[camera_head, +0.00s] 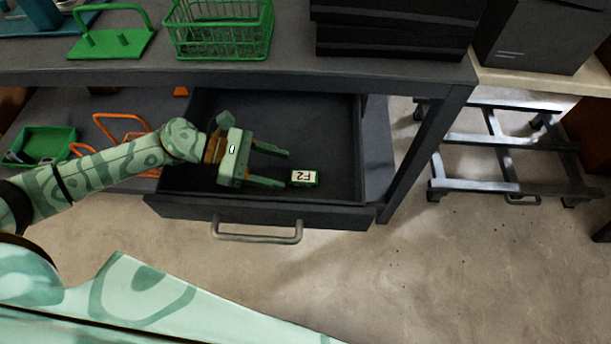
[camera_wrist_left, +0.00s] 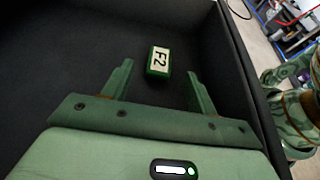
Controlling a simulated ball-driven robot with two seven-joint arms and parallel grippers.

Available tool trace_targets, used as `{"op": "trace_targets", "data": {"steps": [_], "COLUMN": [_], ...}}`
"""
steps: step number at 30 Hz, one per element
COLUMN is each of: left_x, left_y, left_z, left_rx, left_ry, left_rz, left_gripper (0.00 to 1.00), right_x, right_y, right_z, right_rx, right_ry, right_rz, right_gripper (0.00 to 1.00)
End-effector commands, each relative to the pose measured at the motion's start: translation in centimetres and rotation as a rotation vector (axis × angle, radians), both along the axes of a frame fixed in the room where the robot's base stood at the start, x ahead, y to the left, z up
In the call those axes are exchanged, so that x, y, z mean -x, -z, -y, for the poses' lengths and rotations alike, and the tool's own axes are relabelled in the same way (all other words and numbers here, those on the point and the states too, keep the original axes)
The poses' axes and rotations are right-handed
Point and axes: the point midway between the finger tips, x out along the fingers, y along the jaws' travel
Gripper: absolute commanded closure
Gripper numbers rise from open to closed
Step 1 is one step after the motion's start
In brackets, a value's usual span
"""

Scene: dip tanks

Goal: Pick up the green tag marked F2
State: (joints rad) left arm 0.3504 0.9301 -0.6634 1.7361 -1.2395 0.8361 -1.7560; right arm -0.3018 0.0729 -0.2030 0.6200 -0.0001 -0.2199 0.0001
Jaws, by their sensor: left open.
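The green tag marked F2 (camera_head: 304,178) lies in the open dark drawer (camera_head: 335,112), near its front wall. Its pale label shows F2, upside down in the head view. My left gripper (camera_head: 284,168) reaches into the drawer from the left. Its fingers are apart and empty, pointing toward the tag, which lies just beyond the fingertips. In the left wrist view the tag (camera_wrist_left: 159,61) sits ahead of the gap between the fingertips (camera_wrist_left: 160,68), with no finger touching it. My right gripper is not in view.
The drawer's front carries a grey handle (camera_head: 257,236). A green tray (camera_head: 42,144) and orange wire frames stand left on the shelf. A low cart frame (camera_head: 495,145) stands right.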

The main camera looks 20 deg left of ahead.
Motion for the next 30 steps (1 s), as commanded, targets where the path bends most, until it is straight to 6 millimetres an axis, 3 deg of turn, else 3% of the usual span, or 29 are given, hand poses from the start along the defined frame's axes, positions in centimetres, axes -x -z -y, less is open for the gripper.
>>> {"op": "trace_targets", "data": {"steps": [15,23,28,30], "left_x": [-1.6,-1.7,-1.7,-1.7], "left_y": [2.1,2.2,2.2,2.2], "left_z": [5.8,6.1,6.1,6.1], "left_rx": [0.001,-0.001,-0.001,-0.001], "left_ry": [0.0,0.0,0.0,0.0], "left_rz": [0.001,0.0,0.0,0.0], "left_gripper": [0.42,0.42,0.86,0.9], "right_x": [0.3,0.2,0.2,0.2], "right_y": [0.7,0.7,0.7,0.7], "right_z": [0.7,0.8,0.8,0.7], "right_rx": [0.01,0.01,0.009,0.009], "right_ry": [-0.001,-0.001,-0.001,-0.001], "right_rz": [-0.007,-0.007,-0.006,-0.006], "right_gripper": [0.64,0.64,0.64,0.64]}}
